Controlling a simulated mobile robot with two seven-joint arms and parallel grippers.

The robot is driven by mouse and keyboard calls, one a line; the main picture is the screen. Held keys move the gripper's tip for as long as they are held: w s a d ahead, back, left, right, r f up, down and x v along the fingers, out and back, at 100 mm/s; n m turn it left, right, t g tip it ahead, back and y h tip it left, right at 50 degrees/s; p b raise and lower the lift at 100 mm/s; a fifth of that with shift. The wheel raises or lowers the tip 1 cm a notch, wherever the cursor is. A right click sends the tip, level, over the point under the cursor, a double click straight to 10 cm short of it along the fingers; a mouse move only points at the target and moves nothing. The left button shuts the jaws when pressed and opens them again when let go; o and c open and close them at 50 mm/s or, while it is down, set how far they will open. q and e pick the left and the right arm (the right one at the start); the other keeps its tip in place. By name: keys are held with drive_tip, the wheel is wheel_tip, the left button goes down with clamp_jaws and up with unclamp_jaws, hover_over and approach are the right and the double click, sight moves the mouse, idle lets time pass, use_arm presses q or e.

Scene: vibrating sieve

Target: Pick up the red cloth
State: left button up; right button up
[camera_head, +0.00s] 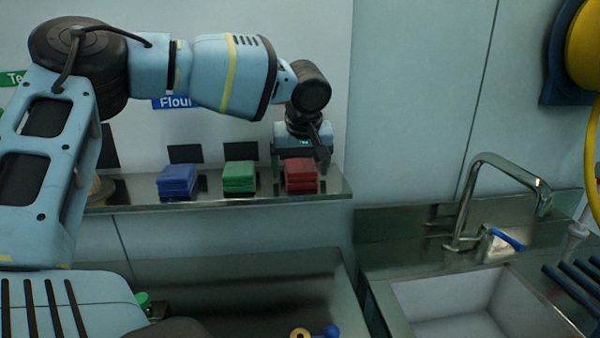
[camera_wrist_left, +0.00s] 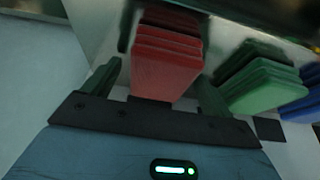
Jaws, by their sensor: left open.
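A stack of folded red cloths (camera_head: 301,176) lies at the right end of a narrow metal shelf (camera_head: 340,186) on the wall. My left gripper (camera_head: 303,160) is open, directly above and around the top of the red stack in the head view. In the left wrist view the red cloth (camera_wrist_left: 167,68) shows between the two spread fingers of my left gripper (camera_wrist_left: 160,88). I cannot tell whether the fingers touch the cloth. My right gripper is not in view.
A green cloth stack (camera_head: 239,177) and a blue cloth stack (camera_head: 177,181) lie on the shelf left of the red one. Below is a dark metal basin. A sink with a curved faucet (camera_head: 500,165) stands at the right.

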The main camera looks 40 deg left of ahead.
sight(300, 162)
use_arm(q)
drive_tip(key=c, duration=1.1)
drive_tip(key=shift+o, duration=0.2)
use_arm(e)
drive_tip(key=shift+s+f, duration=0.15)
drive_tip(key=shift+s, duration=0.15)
use_arm(q)
drive_tip(key=shift+r, duration=0.15)
drive_tip(key=shift+w+r, duration=0.1)
drive_tip(key=shift+r, duration=0.45)
wheel_tip(300, 162, up, 2)
drive_tip(key=shift+b, duration=0.4)
drive_tip(key=s+d+r+b, duration=0.1)
drive_tip(key=s+d, duration=0.9)
drive_tip(key=s, duration=0.2)
drive_tip(key=shift+s+d+r, duration=0.2)
drive_tip(key=shift+r, duration=0.1)
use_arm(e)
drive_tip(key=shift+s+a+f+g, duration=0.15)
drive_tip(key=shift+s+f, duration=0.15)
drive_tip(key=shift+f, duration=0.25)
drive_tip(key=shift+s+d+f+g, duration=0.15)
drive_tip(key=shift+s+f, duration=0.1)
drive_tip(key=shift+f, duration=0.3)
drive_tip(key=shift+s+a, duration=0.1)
